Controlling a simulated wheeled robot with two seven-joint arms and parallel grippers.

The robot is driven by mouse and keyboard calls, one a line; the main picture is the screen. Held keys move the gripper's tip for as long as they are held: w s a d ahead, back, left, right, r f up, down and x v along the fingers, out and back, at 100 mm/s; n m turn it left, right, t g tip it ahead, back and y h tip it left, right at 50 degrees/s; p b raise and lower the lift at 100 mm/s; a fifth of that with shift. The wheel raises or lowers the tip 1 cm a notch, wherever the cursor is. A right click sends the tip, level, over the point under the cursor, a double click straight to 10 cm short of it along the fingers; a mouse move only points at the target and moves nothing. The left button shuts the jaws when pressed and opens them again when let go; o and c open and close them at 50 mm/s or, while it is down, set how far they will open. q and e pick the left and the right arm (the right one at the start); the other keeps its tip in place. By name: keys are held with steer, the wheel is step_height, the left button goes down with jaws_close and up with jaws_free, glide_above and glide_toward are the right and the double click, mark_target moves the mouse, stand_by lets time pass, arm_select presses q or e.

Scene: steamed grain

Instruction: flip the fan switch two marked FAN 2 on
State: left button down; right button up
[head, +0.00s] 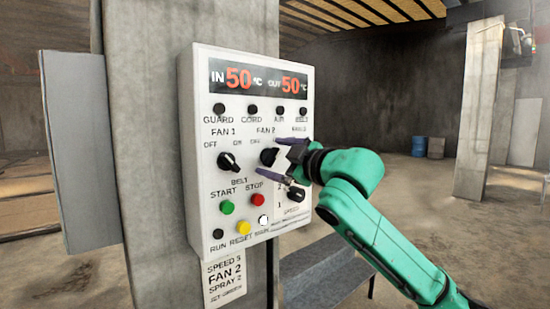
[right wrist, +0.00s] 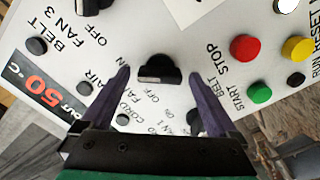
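The FAN 2 switch (head: 268,157) is a black rotary knob in the middle of the white control panel (head: 190,150). The knob also shows in the right wrist view (right wrist: 157,70), upper middle. My right gripper (head: 269,155) is open, with one dark finger above the knob and one below it. In the right wrist view the two fingers (right wrist: 159,75) stand on either side of the knob with gaps, and nothing is gripped. The gripper hides part of the FAN 2 labels, and I cannot tell the knob's setting for sure. My left gripper is not in view.
The FAN 1 knob (head: 228,162) is to the left. The SPEED knob (head: 296,194), green START button (head: 227,207), red STOP button (head: 257,200) and yellow button (head: 243,228) sit below. A note (head: 224,284) naming FAN 2 hangs under the panel on a concrete pillar (head: 145,150).

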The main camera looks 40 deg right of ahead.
steer(key=s+b, duration=0.3)
steer(key=s+f+b, duration=0.1)
steer(key=s, duration=0.1)
steer(key=shift+b, duration=0.4)
steer(key=b, duration=0.4)
glide_toward(274, 161)
steer(key=s, duration=0.2)
steer(key=s+r, duration=0.1)
steer(key=s, duration=0.2)
